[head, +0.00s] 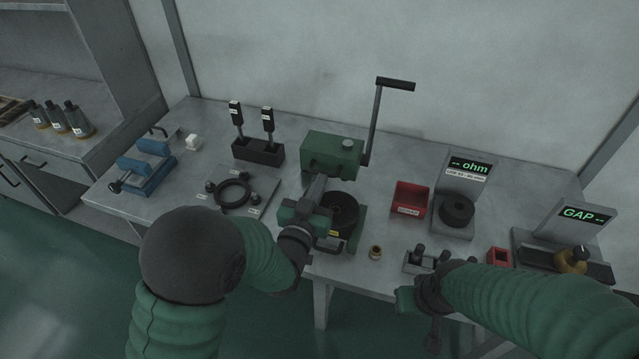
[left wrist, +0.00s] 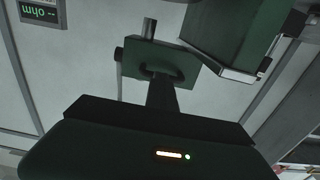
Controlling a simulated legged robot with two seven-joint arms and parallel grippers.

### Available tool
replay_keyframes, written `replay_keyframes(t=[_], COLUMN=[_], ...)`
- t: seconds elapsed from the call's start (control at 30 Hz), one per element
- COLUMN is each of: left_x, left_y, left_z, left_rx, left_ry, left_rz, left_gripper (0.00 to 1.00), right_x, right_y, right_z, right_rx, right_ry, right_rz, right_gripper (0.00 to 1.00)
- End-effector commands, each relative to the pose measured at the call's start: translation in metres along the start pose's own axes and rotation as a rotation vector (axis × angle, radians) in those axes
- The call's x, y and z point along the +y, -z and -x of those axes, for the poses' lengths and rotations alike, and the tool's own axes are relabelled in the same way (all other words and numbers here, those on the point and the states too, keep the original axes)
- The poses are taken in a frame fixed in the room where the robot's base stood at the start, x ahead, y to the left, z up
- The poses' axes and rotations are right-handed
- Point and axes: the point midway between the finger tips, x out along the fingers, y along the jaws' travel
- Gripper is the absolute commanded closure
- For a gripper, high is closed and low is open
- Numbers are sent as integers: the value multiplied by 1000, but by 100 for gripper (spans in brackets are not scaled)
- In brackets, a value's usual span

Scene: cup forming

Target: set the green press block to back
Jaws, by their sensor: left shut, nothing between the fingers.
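The green press has a block-shaped head (head: 332,155) at the middle back of the bench, with a crank handle (head: 394,84) rising at its right. A black round die (head: 345,211) sits on its base below. My left gripper (head: 319,183) is shut and empty, its tips just in front of the press head; I cannot tell whether they touch it. In the left wrist view a green block (left wrist: 238,35) fills the upper right, beyond the dark fingers (left wrist: 160,92). My right gripper (head: 408,298) is over the front edge of the bench; its fingers do not show clearly.
A ring fixture (head: 233,193), a black stand with two upright handles (head: 258,151) and a blue vise (head: 147,168) lie left. A red bin (head: 410,200), ohm meter (head: 465,175), small brass cup (head: 375,252) and gap gauge (head: 575,225) lie right.

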Motion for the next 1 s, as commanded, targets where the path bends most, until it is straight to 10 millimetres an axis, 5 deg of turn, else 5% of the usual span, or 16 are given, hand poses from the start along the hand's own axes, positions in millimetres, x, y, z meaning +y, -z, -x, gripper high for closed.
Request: replay_keyframes(t=[0.2, 0.8, 1.0], left_x=[0, 0, 0], left_y=[0, 0, 0], left_z=[0, 0, 0], left_rx=[0, 0, 0], left_ry=[0, 0, 0], left_rz=[0, 0, 0], left_gripper=[99, 21, 18], right_x=[0, 0, 0], right_y=[0, 0, 0], right_z=[0, 0, 0], right_rx=[0, 0, 0], right_ry=[0, 0, 0], right_rz=[0, 0, 0], right_gripper=[64, 64, 64])
